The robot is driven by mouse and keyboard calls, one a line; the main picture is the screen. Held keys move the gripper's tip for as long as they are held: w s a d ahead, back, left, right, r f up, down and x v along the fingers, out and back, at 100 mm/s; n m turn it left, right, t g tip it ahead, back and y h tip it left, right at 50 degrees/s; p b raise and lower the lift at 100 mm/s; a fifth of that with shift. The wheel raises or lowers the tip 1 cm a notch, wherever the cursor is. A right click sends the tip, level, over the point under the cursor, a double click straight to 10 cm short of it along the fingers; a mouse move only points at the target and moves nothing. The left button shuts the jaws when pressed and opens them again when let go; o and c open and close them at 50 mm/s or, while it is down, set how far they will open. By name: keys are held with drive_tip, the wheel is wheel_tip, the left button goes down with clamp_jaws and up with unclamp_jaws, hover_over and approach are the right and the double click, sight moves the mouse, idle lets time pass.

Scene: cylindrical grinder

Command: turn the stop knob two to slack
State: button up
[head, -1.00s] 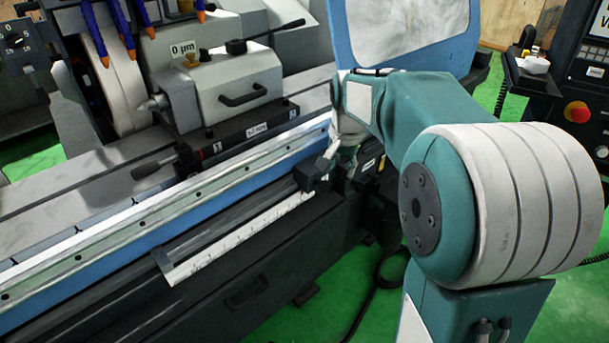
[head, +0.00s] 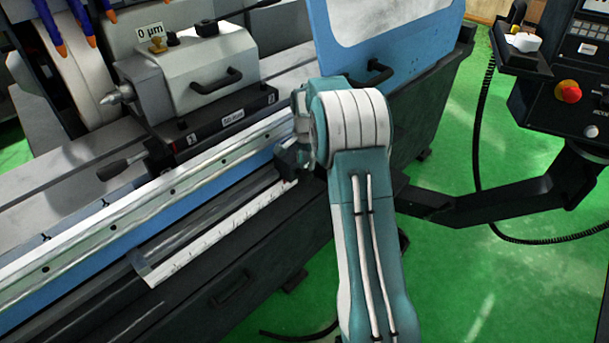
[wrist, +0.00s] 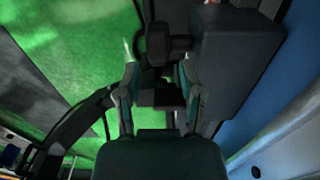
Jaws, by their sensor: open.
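In the wrist view, a dark knob (wrist: 158,45) on a short stem joins the side of a large dark block (wrist: 235,65). I take it for stop knob two, though no label shows. My gripper (wrist: 158,72) is open, with one finger on each side of the knob's line and the tips just short of it. I cannot tell whether they touch it. A smaller dark piece shows between the fingers. In the head view, my arm hides the knob and most of my gripper; a dark stop block (head: 290,160) shows at the rail's end.
The grinder's white scale strip (head: 215,235) and rail run to the lower left. A blue guard (head: 390,50) with a black handle stands behind my arm. A control panel (head: 570,95) on a dark support arm is at right. Green floor is open at lower right.

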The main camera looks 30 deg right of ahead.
sight(307, 170)
drive_tip(key=f, duration=0.6)
drive_tip(key=shift+d, duration=0.2)
clamp_jaws()
